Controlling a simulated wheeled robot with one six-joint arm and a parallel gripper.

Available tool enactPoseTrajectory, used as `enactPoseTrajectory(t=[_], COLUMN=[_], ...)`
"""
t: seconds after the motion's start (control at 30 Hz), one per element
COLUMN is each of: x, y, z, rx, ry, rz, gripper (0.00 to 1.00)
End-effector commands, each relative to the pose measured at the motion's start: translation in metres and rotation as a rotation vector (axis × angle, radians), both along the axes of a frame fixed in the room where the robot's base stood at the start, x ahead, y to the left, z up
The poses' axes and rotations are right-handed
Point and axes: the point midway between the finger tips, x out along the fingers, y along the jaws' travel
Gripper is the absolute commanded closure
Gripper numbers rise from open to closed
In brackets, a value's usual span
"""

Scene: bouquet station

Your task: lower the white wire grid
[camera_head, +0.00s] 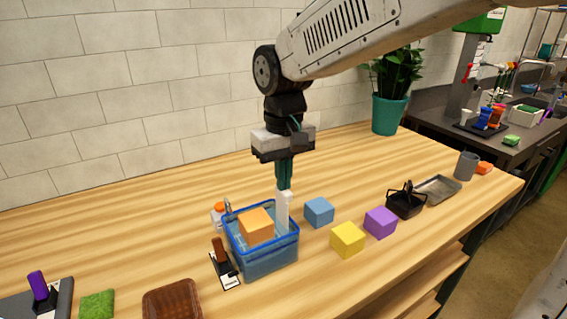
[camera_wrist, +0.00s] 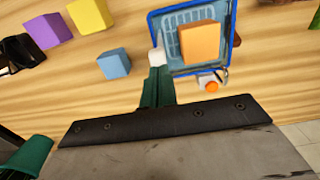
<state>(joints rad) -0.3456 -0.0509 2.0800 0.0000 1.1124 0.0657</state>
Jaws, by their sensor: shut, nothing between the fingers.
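A blue tub (camera_head: 268,262) stands on the wooden table, with an orange cube (camera_head: 256,226) inside near its top. A pale grid-like surface (camera_wrist: 174,37) shows around the cube in the wrist view; I take it to be the wire grid, though its wires are hard to make out. A white upright post (camera_head: 283,212) rises at the tub's far right corner; its top (camera_wrist: 157,57) shows in the wrist view. I cannot tell if it joins the grid. My gripper (camera_head: 284,186) points down, shut and empty, right above the post. Whether its tips touch it is unclear.
A blue cube (camera_head: 319,212), a yellow cube (camera_head: 347,240) and a purple cube (camera_head: 380,222) lie right of the tub. An orange-capped bottle (camera_head: 219,214) stands close behind it. The table behind is clear.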

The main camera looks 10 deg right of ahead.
Motion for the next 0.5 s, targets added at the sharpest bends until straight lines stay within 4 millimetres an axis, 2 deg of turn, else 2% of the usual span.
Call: enactPoseTrajectory(t=[0.5], x=[0.000], y=[0.000], z=[-0.016], rx=[0.000], ry=[0.001], rz=[0.000], gripper=[1.00])
